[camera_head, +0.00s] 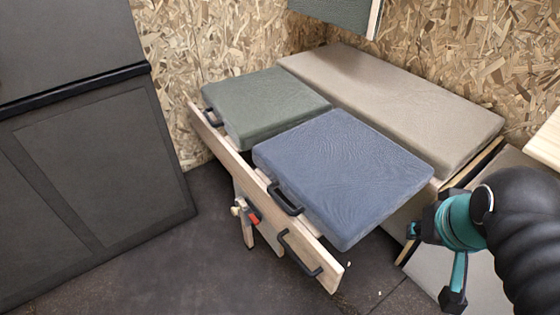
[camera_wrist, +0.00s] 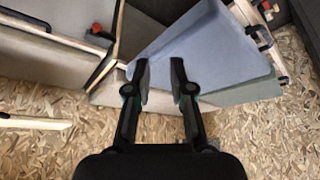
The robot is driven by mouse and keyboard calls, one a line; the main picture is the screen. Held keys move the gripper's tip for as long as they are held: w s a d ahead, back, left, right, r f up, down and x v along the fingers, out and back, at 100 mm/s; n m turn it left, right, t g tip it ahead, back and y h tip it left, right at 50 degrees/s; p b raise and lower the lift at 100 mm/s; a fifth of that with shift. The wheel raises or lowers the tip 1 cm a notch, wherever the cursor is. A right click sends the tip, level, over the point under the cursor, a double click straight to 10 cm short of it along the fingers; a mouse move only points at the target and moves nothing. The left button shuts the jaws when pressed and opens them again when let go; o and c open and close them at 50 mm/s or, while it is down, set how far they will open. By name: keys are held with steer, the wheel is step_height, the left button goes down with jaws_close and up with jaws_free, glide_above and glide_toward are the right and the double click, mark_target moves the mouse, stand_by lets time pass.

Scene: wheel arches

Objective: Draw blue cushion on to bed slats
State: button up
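The blue cushion (camera_head: 340,175) lies flat at the front right of the cushions, with a black strap handle (camera_head: 285,198) on its front edge. It also shows in the wrist view (camera_wrist: 215,50). The bed slats are mostly hidden under the cushions; the pull-out's wooden front board (camera_head: 262,190) runs along their front. My gripper (camera_wrist: 160,62) is open in the wrist view, its two fingers apart, with the blue cushion beyond them. Contact with the cushion cannot be told. In the head view my arm is at the right, and the fingertips cannot be made out.
A green cushion (camera_head: 262,105) lies left of the blue one. A long beige cushion (camera_head: 395,100) lies behind both. The front board carries a lower black handle (camera_head: 300,255) and a red-tipped latch (camera_head: 250,215). A dark panelled door (camera_head: 90,170) stands left. Dark floor is free in front.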

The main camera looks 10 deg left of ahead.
steer(key=w+a+r+n+g, duration=0.1)
steer(key=w+a+n+g, duration=0.15)
steer(key=w+a, duration=0.45)
steer(key=n+g, duration=0.3)
steer(key=n, duration=0.4)
glide_above(280, 199)
step_height(280, 199, down, 6)
steer(key=shift+f+p, duration=0.2)
steer(key=shift+p, duration=0.15)
steer(key=shift+s, duration=0.1)
step_height(280, 199, down, 14)
steer(key=shift+r+b, duration=0.1)
steer(key=shift+b, duration=0.35)
